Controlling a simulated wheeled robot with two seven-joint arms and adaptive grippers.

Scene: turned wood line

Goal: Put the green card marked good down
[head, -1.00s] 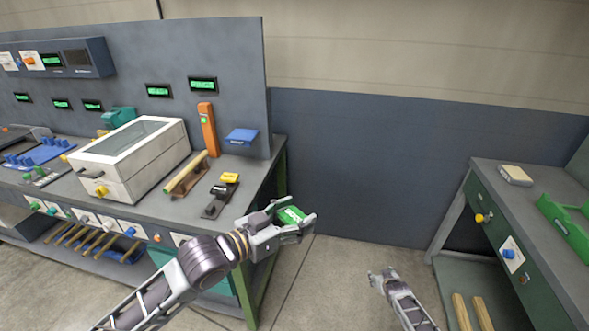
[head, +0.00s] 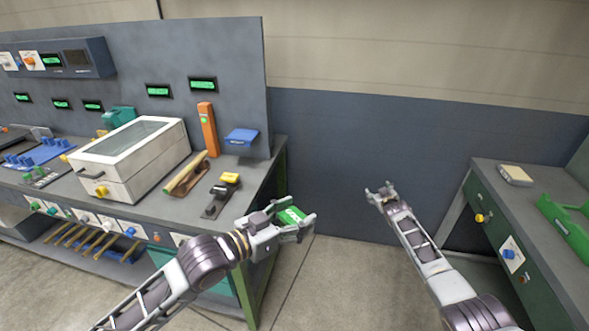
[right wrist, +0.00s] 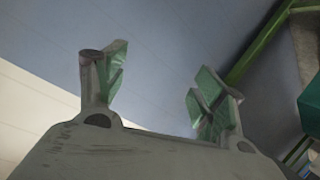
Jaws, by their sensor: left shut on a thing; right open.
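The green card (head: 291,215) is in my left gripper (head: 296,226), which is shut on it. The gripper holds it in the air just off the right front corner of the left workbench (head: 262,174), apart from the bench top. White lettering on the card is too small to read. My right gripper (head: 381,191) is open and empty, in the gap between the two benches. In the right wrist view its two fingers (right wrist: 158,88) stand apart with nothing between them.
The right bench (head: 530,205) holds a green tray (head: 567,228) and a pale block (head: 514,175).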

